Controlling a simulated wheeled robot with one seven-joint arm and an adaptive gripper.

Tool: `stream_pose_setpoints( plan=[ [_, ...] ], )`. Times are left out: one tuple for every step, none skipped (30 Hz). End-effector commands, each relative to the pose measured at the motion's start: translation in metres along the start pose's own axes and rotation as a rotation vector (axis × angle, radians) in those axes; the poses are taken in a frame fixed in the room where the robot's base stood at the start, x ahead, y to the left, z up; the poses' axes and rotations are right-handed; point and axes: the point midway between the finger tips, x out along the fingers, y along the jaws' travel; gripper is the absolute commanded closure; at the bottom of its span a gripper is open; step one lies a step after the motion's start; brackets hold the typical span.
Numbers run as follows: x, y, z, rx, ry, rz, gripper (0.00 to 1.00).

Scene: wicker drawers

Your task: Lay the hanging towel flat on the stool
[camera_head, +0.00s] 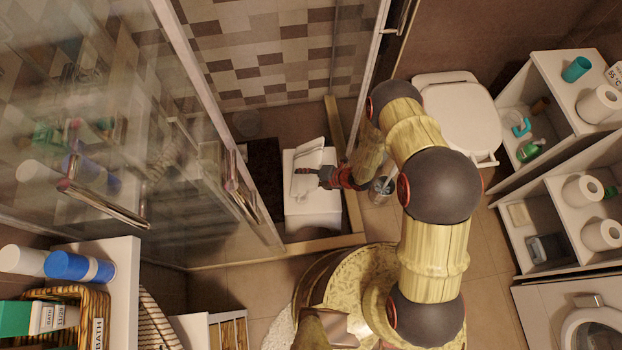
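The white stool (312,214) stands on the shower floor, just inside the open glass doorway. A pale cloth that looks like the towel (308,156) is over the stool's top, towards its far left part. It looks folded or bunched, with a raised edge, and I cannot tell whether it rests fully on the stool or is partly held up. My gripper (306,172) reaches in from the right, with its dark fingers over the towel and stool. The fingers are small and seen from above, so whether they hold the cloth is unclear.
Glass shower panels (120,150) with metal handles stand left of the stool. A door frame post (375,60) rises close to my arm. A toilet (460,115) and shelves (540,110) stand at right. A dark mat (262,175) lies left of the stool.

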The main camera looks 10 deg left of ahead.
Motion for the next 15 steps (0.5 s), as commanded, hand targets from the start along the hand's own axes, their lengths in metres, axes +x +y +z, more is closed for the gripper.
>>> stream_pose_setpoints(
  plan=[
    [-0.006,0.002,0.001,0.001,-0.001,0.0,0.66],
    [-0.01,0.002,0.001,0.001,-0.001,0.0,0.66],
    [-0.015,0.002,0.001,0.002,-0.001,0.0,0.66],
    [-0.018,0.002,0.001,0.002,-0.002,0.0,0.66],
    [-0.021,0.002,0.0,0.003,-0.002,0.0,0.66],
    [-0.026,0.002,0.0,0.003,-0.001,0.0,0.66],
    [-0.029,0.002,0.0,0.003,-0.001,0.0,0.66],
    [-0.032,0.002,0.0,0.003,-0.001,0.0,0.66],
    [-0.037,0.002,0.001,0.003,-0.002,0.0,0.66],
    [-0.04,0.002,0.001,0.003,-0.002,0.0,0.66],
    [-0.043,0.003,0.001,0.002,-0.002,0.001,0.66],
    [-0.047,0.003,0.001,0.002,-0.003,0.001,0.66],
    [-0.051,0.003,0.001,0.002,-0.003,0.001,0.66],
    [-0.054,0.003,0.001,0.001,-0.002,0.001,0.66],
    [-0.058,0.002,0.001,0.001,-0.002,0.001,0.66]
  ],
)
